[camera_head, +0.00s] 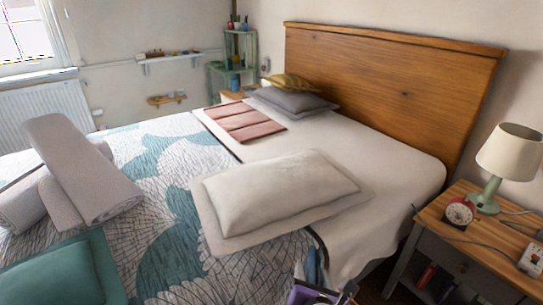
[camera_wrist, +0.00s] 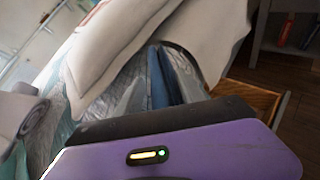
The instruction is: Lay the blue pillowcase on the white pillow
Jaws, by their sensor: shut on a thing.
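The white pillow (camera_head: 280,190) lies flat near the bed's right edge, and no cloth lies on it. Its pale edge also shows at the top of the wrist view (camera_wrist: 112,42). My gripper (camera_wrist: 160,78) is shut on the blue pillowcase (camera_wrist: 158,82), which shows as a narrow folded strip between the fingers. In the head view my gripper (camera_head: 322,288) is at the bottom edge, beside the bed and just in front of the pillow. A small part of the blue pillowcase (camera_head: 312,266) rises there; the rest is hidden or out of frame.
Rolled grey blankets (camera_head: 85,175) and a teal cushion (camera_head: 52,275) lie on the left of the bed. A folded pink cloth (camera_head: 245,122) and grey pillows (camera_head: 290,100) are farther back. A nightstand (camera_head: 475,235) with a lamp (camera_head: 508,155) and red clock (camera_head: 459,213) stands right.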

